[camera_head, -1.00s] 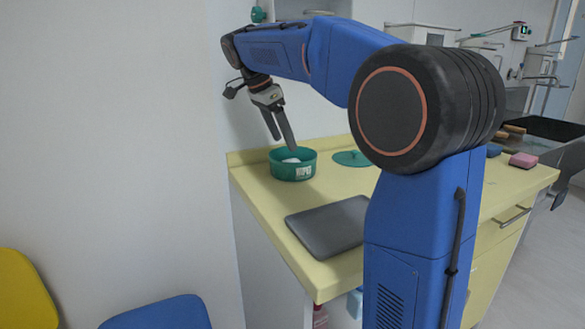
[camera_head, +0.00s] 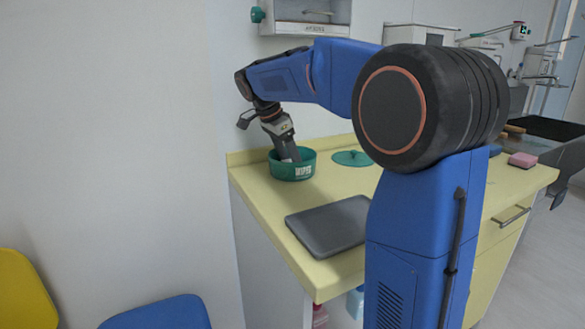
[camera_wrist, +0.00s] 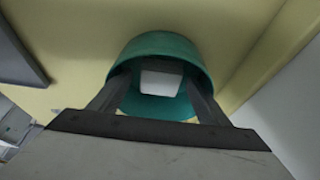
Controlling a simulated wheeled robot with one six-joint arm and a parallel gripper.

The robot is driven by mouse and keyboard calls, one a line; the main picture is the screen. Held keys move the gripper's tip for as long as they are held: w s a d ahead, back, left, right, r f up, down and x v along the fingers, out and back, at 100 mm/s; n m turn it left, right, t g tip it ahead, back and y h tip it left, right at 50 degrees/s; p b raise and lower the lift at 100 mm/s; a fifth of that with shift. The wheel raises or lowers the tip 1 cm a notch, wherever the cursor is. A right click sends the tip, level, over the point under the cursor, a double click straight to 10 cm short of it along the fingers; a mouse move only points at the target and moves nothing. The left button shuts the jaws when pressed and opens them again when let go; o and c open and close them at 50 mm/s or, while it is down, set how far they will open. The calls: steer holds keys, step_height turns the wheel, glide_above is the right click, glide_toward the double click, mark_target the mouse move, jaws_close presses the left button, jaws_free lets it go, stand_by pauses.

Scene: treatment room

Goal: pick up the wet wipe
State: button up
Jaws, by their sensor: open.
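A round green tub (camera_head: 293,171) with white lettering stands on the yellow counter near the wall. In the wrist view the white wet wipe (camera_wrist: 161,82) shows inside the green tub (camera_wrist: 160,44). My gripper (camera_head: 290,158) points down into the tub, its fingertips below the rim. In the wrist view my gripper's fingers (camera_wrist: 158,92) are spread, one on each side of the wipe. Whether the fingers touch the wipe cannot be told. In the head view the wipe is largely hidden by the gripper and the tub wall.
A green lid (camera_head: 352,158) lies on the counter right of the tub. A dark grey flat tray (camera_head: 330,226) lies in front. A pink sponge (camera_head: 522,160) is far right. A wall cabinet (camera_head: 306,16) hangs above. The wall is close behind the tub.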

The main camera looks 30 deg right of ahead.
steer(key=shift+c, duration=0.3)
steer(key=c, duration=1)
steer(key=shift+r, duration=0.15)
steer(key=shift+c, duration=0.2)
step_height(320, 180, up, 10)
